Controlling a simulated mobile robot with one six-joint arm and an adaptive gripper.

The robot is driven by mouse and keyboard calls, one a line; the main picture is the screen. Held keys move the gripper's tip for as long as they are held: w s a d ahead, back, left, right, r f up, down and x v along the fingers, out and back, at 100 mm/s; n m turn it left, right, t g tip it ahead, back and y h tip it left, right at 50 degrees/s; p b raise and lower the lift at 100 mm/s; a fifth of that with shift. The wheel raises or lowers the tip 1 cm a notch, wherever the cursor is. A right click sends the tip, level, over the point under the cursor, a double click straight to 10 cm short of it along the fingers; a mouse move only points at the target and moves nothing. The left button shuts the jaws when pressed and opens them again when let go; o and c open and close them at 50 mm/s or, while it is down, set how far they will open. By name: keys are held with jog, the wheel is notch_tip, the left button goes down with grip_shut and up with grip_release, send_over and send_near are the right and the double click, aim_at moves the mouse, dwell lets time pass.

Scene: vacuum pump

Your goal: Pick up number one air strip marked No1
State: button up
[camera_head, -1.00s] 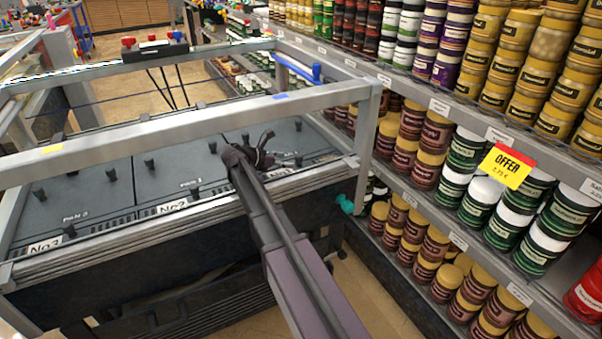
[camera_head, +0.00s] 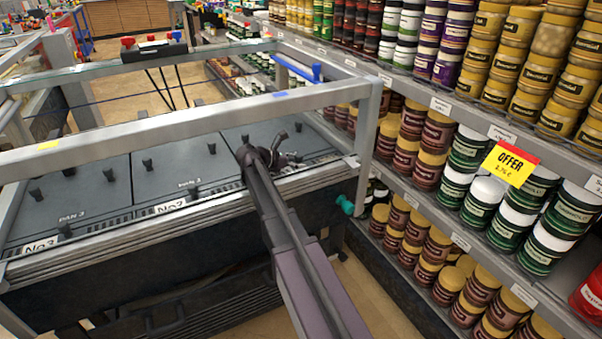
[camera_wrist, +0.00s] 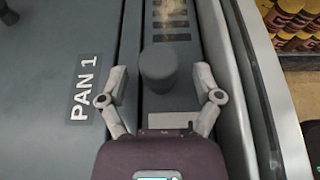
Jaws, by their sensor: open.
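The air strip (camera_wrist: 182,55) is a narrow dark grey strip with slots, beside the panel lettered PAN 1 (camera_wrist: 75,100). A dark round knob (camera_wrist: 158,68) stands up from the strip. A pale label (camera_wrist: 170,120) lies just below the knob, partly covered by my gripper; its marking cannot be read. My gripper (camera_wrist: 160,82) is open, with one finger on each side of the knob. It holds nothing. In the head view my gripper (camera_head: 274,150) is over the right end of the pump top, hiding part of the strip there.
Strips marked No2 (camera_head: 172,207) and No3 (camera_head: 42,245) lie to the left along the front edge. A metal frame bar (camera_head: 200,122) runs above the pump top. A shelf of jars (camera_head: 480,190) stands close on the right.

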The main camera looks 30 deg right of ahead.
dwell(0.5)
grip_shut()
